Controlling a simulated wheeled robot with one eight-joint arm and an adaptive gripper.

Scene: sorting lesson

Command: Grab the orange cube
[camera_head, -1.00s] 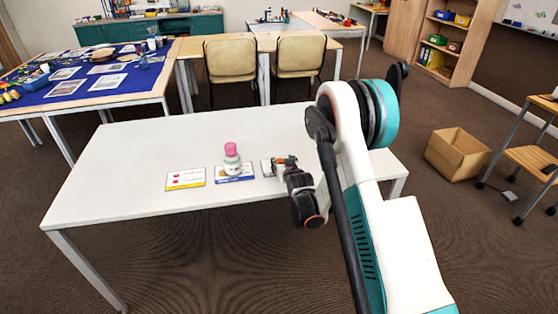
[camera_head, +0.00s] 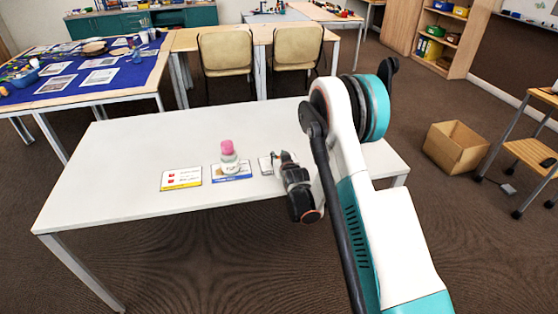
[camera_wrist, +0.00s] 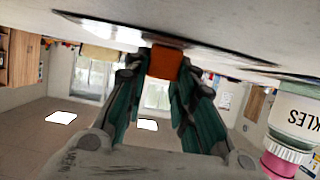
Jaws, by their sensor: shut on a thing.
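The orange cube (camera_wrist: 165,62) sits between the two teal fingers of my gripper (camera_wrist: 163,72) in the wrist view, where the picture is upside down. The fingers are shut on it, one on each side. The cube is close to the white table surface; I cannot tell whether it still touches it. In the head view my gripper (camera_head: 281,158) is low over the table, by the rightmost card, and the cube cannot be made out there.
A pink-capped bottle (camera_head: 229,158), also in the wrist view (camera_wrist: 295,120), stands on a blue-edged card (camera_head: 240,176) left of my gripper. A yellow-edged card (camera_head: 181,178) lies further left. Another card (camera_head: 265,165) lies beside my gripper. The white table (camera_head: 130,160) is otherwise mostly clear.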

